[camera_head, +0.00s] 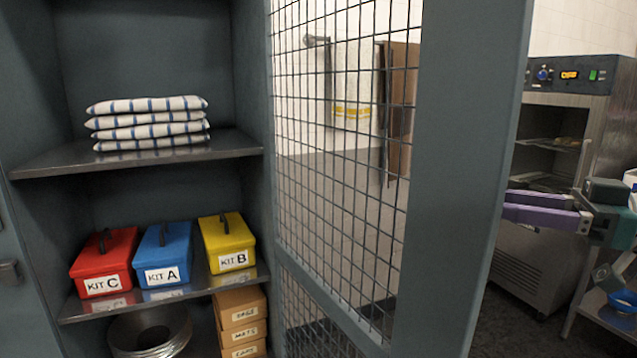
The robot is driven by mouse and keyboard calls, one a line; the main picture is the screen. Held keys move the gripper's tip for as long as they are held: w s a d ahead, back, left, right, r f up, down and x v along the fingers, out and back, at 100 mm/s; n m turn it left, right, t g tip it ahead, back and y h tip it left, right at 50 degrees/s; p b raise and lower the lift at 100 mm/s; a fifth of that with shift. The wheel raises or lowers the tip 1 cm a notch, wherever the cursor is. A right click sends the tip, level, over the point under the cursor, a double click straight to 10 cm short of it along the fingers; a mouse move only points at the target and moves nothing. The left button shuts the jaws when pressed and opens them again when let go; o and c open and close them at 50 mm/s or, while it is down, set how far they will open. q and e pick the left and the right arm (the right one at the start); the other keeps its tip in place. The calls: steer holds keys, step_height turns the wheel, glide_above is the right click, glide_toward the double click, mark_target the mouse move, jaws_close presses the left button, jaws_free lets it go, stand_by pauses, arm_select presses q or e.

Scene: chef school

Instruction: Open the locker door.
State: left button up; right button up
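The locker door (459,170) is a grey-blue frame with a wire mesh panel (340,150). It stands swung open from the right side of the locker (250,90), and the shelves inside are in plain view. My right gripper (506,202) has purple fingers that point left at the door's outer edge. The fingers lie close together with nothing visible between them. I cannot tell whether their tips touch the door edge or pass behind it. My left gripper is not in view.
Folded striped towels (150,123) lie on the upper shelf. Red (104,260), blue (164,252) and yellow (229,240) kit boxes stand on the lower shelf. A steel oven (570,110) stands at the right, beyond the door. A towel (353,85) hangs behind the mesh.

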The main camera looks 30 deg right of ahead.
steer(key=v, duration=0.6)
steer(key=shift+s+d, duration=0.15)
steer(key=shift+s, duration=0.1)
